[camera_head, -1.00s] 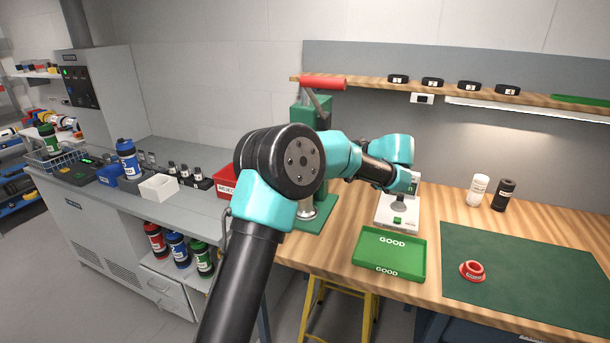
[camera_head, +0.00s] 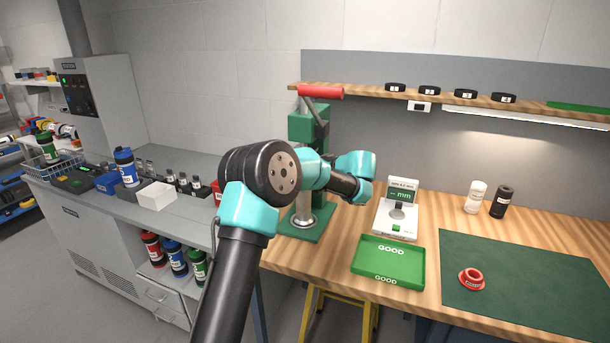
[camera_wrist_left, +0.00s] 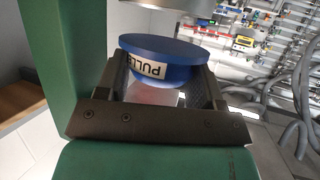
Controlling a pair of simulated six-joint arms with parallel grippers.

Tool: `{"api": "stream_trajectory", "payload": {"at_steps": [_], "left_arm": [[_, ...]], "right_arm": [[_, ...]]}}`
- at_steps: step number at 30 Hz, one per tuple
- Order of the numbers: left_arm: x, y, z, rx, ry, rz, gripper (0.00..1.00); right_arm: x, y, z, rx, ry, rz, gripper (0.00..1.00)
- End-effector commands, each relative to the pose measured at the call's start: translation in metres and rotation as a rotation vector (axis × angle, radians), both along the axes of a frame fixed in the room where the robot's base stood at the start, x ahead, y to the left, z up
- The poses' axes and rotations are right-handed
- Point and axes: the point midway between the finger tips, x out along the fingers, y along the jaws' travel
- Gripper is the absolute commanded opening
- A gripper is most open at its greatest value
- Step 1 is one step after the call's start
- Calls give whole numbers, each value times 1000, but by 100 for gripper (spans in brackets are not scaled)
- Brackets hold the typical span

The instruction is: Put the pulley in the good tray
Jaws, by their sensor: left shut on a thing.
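The pulley (camera_wrist_left: 163,58) is a blue disc with a white label that reads "PULLE…" in the left wrist view. My left gripper (camera_wrist_left: 160,85) is shut on it, with a dark finger on each side. In the head view my left arm hides the gripper and the pulley. The good tray (camera_head: 389,262) is green, marked "GOOD", and looks empty on the wooden bench. It lies in front of and to the right of my left wrist. My right gripper is not in view.
A green press (camera_head: 303,128) with a red handle stands behind my left arm. A white gauge (camera_head: 397,218) stands behind the tray. A red ring (camera_head: 471,279) lies on the green mat (camera_head: 520,265). Two bottles stand behind the mat.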

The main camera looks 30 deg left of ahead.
Motion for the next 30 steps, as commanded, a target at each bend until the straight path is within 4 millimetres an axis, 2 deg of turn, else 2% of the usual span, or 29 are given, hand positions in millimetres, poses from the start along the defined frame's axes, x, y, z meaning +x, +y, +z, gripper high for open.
{"api": "stream_trajectory", "payload": {"at_steps": [12, 22, 30], "left_arm": [[2, 6, -3, 1, -2, -1, 27], [7, 41, -23, 1, 0, 0, 27], [8, 44, -26, 1, -2, -1, 27]], "right_arm": [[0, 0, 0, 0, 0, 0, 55], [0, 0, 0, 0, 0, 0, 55], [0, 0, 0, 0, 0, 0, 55]]}}
